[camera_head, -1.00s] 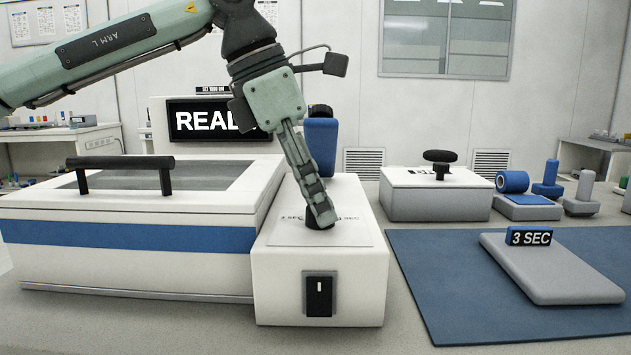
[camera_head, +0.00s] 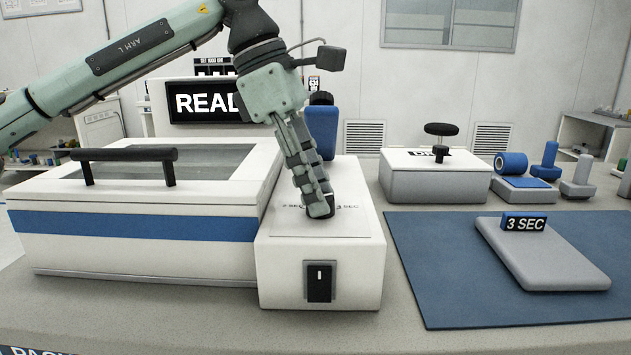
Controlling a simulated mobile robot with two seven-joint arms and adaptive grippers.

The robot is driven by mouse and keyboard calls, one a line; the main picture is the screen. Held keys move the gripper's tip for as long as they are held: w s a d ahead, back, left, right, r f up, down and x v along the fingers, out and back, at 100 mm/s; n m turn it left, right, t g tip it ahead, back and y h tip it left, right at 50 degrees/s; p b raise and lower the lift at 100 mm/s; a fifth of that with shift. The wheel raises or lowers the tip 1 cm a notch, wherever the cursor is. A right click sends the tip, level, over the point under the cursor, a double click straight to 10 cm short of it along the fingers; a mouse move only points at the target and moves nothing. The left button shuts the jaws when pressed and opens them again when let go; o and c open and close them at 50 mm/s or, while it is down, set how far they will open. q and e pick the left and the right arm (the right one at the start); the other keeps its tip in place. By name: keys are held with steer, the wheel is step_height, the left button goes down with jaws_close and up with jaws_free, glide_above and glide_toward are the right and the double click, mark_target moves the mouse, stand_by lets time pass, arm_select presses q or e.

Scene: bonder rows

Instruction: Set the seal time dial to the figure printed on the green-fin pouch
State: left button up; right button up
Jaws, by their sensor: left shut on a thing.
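My left gripper (camera_head: 319,207) is shut on the dark seal time dial, on top of the white control box (camera_head: 360,270). The fingers cover most of the dial, so I cannot tell where it points. Printed beside it are a partly covered label that seems to read 2 SEC and, on the right, 3 SEC (camera_head: 347,207). A grey pouch-like slab (camera_head: 550,262) lies on the blue mat (camera_head: 430,290) and bears a small blue-edged tag (camera_head: 524,222) reading 3 SEC. I see no green on it. My right gripper is not in view.
The white sealer with a black handle (camera_head: 125,155) stands left of the box. A display (camera_head: 205,102) behind it is partly covered by my arm. A white box with a black knob (camera_head: 435,180) and blue and grey items (camera_head: 525,185) stand behind the mat.

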arm_select(q)
steer(key=o, duration=1.2)
steer(key=shift+c, duration=0.2)
steer(key=v, duration=1.2)
